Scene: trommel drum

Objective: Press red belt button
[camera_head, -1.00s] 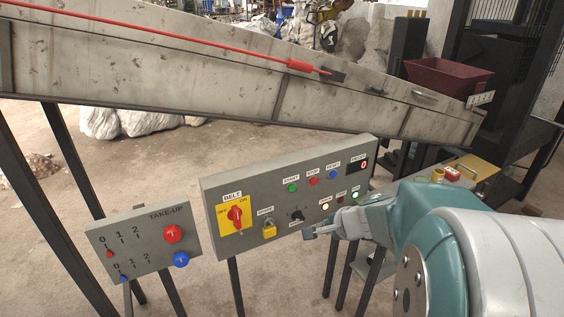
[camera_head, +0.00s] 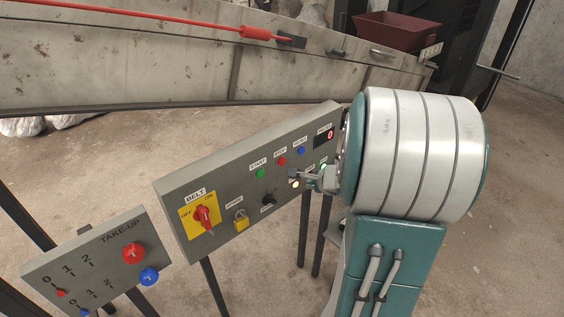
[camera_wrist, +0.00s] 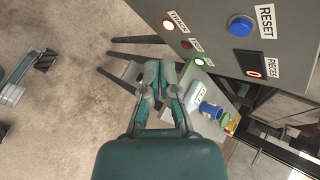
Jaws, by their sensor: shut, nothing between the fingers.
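The grey belt panel (camera_head: 225,183) stands tilted in the head view. Its red button (camera_head: 281,160) sits in the upper row, between a green START button (camera_head: 260,173) and a blue button (camera_head: 301,151). My gripper (camera_head: 293,177) is shut and empty, a little below the red button in the picture. Whether it touches the panel cannot be told. In the wrist view my gripper (camera_wrist: 158,70) points past the panel's lower edge. The blue RESET button (camera_wrist: 241,24) and a small red lamp (camera_wrist: 186,44) show there; the upper-row red button does not.
A red rotary BELT switch (camera_head: 204,215) on a yellow plate and a yellow padlock (camera_head: 241,222) sit on the panel's left. A TAKE-UP panel (camera_head: 85,262) with red and blue knobs stands further left. The conveyor side (camera_head: 180,60) runs behind. Dark legs stand below the panels.

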